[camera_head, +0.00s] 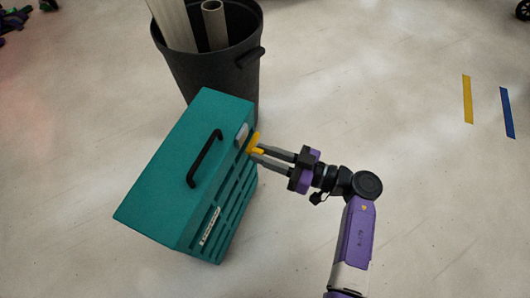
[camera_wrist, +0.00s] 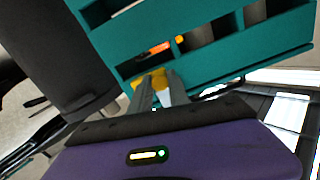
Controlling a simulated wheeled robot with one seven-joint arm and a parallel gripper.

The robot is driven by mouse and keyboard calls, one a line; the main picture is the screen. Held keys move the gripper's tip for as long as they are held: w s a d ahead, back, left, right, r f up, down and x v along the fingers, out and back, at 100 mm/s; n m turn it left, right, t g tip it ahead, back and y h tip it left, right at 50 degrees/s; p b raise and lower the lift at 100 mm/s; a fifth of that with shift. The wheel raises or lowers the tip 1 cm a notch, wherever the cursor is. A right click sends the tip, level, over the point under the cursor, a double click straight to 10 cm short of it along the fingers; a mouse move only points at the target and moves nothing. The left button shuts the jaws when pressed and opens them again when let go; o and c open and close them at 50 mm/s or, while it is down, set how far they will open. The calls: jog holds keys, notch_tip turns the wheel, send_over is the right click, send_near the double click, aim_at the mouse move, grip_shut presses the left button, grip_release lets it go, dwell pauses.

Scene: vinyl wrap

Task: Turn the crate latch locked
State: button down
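The teal crate (camera_head: 175,160) stands on the floor with a black handle on its lid. A yellow latch (camera_head: 254,142) sits on its slatted side, near the upper corner by the bin. My gripper (camera_head: 257,152) reaches in from the right, its two grey fingers at the latch and a gap showing between them. In the wrist view, the fingertips (camera_wrist: 154,84) overlap the yellow latch (camera_wrist: 160,75) at the crate's edge (camera_wrist: 220,88). The fingers hide part of the latch, and I cannot tell whether they grip it.
A dark bin (camera_head: 215,70) holding pale tubes (camera_head: 214,25) stands right behind the crate. A pale plate (camera_head: 242,133) sits on the crate beside the latch. Yellow (camera_head: 467,99) and blue (camera_head: 507,112) strips lie on the floor at right. The floor around is mostly clear.

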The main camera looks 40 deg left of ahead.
jog(key=shift+n, duration=0.4)
jog(key=n+p, duration=0.1)
jog(key=n, duration=0.2)
jog(key=shift+d, duration=0.1)
jog(key=n, duration=0.9)
jog(key=shift+f+n, duration=0.15)
jog(key=shift+n, duration=0.25)
jog(key=n+b, duration=0.1)
jog(key=n, duration=0.3)
jog(key=shift+s+n, duration=0.1)
jog(key=shift+n, duration=0.2)
jog(key=c, duration=1.3)
grip_release()
jog(key=shift+o, duration=0.2)
